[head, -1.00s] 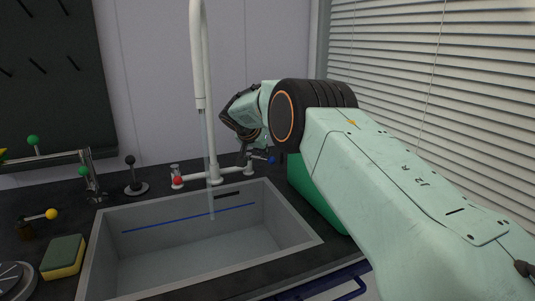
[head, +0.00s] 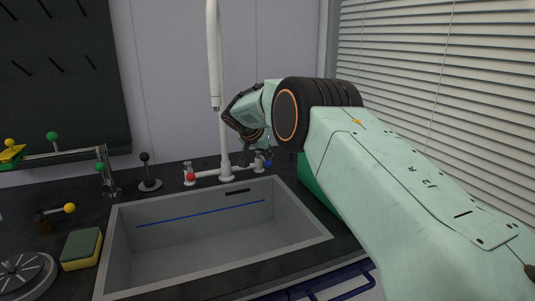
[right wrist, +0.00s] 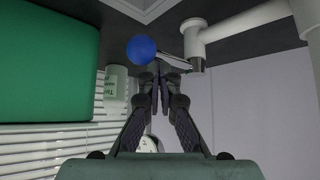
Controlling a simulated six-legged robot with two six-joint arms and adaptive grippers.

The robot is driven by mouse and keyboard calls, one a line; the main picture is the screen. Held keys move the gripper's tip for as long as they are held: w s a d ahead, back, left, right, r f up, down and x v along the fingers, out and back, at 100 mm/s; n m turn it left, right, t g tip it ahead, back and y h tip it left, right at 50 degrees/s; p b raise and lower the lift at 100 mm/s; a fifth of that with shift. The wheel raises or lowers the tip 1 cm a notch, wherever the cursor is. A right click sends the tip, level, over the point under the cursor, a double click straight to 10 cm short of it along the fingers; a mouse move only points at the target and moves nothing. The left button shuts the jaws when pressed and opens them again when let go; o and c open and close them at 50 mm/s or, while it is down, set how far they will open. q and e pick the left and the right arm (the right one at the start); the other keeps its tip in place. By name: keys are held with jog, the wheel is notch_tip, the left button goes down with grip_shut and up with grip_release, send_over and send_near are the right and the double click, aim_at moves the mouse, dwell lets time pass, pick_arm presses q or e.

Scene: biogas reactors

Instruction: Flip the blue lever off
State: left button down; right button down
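The blue lever has a round blue knob (head: 267,163) at the right end of the white tap (head: 226,172) behind the sink. In the right wrist view its blue ball (right wrist: 141,49) sits up and left of the fingertips, on a thin metal arm that runs right to the white pipe. My right gripper (right wrist: 159,78) has its fingers together, beside the lever arm, with nothing seen between them. Whether they touch the lever is unclear. In the head view the right gripper (head: 263,150) is just above the knob, partly dark. No water shows under the spout.
A red knob (head: 190,176) is at the tap's left end. The grey sink (head: 200,240) is empty. A green box (head: 312,183) stands right of it, partly behind my arm. A sponge (head: 82,248) and several ball-topped levers are on the left. Blinds cover the right wall.

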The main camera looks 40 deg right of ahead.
jog(key=shift+a+f, duration=0.3)
jog(key=shift+a, duration=0.15)
notch_tip(320, 180, up, 11)
jog(key=shift+d+f, duration=0.15)
jog(key=shift+d, duration=0.15)
dwell(0.4)
jog(key=shift+d, duration=0.15)
jog(key=shift+f, duration=0.1)
